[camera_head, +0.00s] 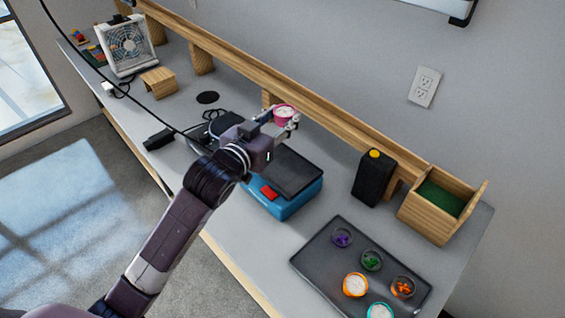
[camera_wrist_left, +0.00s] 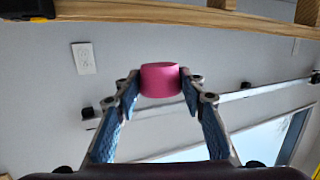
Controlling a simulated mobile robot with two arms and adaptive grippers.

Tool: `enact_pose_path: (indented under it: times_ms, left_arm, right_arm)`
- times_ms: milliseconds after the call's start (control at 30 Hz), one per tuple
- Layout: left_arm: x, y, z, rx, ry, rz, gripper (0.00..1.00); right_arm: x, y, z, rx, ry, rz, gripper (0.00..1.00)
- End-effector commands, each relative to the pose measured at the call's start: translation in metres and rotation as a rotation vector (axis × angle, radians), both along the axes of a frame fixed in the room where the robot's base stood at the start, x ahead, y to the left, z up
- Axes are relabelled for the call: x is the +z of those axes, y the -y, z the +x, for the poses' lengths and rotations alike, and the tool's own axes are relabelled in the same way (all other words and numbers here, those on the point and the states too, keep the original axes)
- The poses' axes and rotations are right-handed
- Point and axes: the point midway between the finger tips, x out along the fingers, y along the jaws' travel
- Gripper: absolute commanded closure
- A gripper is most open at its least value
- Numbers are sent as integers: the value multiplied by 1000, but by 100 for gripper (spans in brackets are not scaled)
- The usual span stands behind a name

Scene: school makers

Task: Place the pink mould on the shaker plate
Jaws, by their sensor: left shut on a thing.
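The pink mould (camera_head: 285,112) is a small round cup with white contents on top. My left gripper (camera_head: 284,122) is shut on it and holds it in the air. In the left wrist view the mould (camera_wrist_left: 160,80) sits between the two blue-padded fingers (camera_wrist_left: 160,90). The shaker plate (camera_head: 287,173) is a dark flat top on a blue base with a red patch on its front. In the head view the mould appears just beyond the plate's far left side, with the gripper partly over that corner. The right gripper is not in view.
A dark tray (camera_head: 311,253) with several small cups lies to the right. A black bottle (camera_head: 373,178) with a yellow cap and a wooden box (camera_head: 425,220) stand behind it. A wooden rail (camera_head: 225,60) runs along the wall. Black cables lie left of the shaker.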

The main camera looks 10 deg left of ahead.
Motion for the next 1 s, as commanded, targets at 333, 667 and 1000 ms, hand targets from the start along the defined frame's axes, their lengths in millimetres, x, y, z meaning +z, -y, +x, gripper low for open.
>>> enact_pose_path:
  times_ms: [333,667,1000]
  left_arm:
    - [-94,1,-1,0,-4,-1,88]
    - [-131,1,-1,-1,-2,-1,88]
    - [-162,1,0,-1,1,0,88]
  right_arm:
    - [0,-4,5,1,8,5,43]
    - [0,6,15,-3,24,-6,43]
    - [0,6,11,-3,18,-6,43]
